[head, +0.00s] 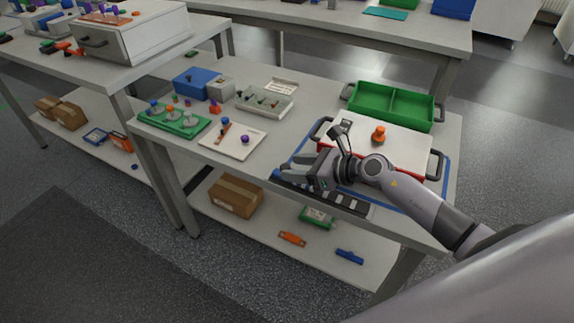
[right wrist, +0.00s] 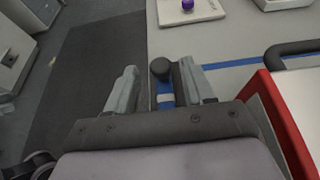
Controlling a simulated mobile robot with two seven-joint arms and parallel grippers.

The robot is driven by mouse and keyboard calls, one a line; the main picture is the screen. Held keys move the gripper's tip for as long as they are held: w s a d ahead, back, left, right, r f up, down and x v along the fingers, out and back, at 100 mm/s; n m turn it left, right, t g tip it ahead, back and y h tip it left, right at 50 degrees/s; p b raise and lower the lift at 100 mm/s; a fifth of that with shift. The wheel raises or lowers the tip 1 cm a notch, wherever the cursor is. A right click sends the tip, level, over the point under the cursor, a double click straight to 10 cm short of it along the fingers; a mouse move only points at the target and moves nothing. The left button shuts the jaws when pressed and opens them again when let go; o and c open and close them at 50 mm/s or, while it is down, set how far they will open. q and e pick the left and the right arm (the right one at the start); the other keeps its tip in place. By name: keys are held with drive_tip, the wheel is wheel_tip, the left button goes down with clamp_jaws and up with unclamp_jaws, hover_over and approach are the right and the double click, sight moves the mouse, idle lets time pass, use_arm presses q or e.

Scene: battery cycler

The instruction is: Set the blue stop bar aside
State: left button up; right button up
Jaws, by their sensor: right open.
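My right gripper (head: 288,170) is open at the front edge of the table, in front of the white-topped red unit. In the right wrist view its two fingers (right wrist: 158,70) stand apart, with a blue piece (right wrist: 165,97) bearing a black round knob (right wrist: 160,68) between them. This piece looks like part of the blue stop bar; I cannot tell whether the fingers touch it. In the head view the gripper hides most of that spot. A dark strip with pale blocks (head: 340,199) runs along the table edge below the gripper. My left gripper is out of view.
The white-topped unit (head: 350,130) has black side handles and an orange knob (head: 379,135). A green crate (head: 438,116) stands behind it. A white board (head: 222,146), a green fixture (head: 160,124) and a grey tray (head: 248,111) lie left. Bare tabletop lies between the board and the gripper.

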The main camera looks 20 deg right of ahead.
drive_tip(key=shift+v, duration=1.4)
drive_tip(key=shift+a, duration=0.1)
drive_tip(key=shift+s+a+m, duration=0.2)
drive_tip(key=shift+a+m, duration=0.05)
drive_tip(key=shift+m, duration=0.15)
drive_tip(key=s+a+f+n+h+p, duration=0.1)
drive_tip(key=s+f+n+h, duration=0.2)
drive_tip(key=s+n, duration=0.8)
drive_tip(key=s+a+f+n+h+p, duration=0.1)
drive_tip(key=s+f+n, duration=0.7)
drive_tip(key=n, duration=1.1)
drive_tip(key=s+a+h, duration=0.1)
drive_tip(key=s+h, duration=0.1)
drive_tip(key=s, duration=0.2)
drive_tip(key=shift+a+n+h, duration=0.3)
drive_tip(key=shift+n, duration=0.1)
drive_tip(key=shift+f, duration=0.1)
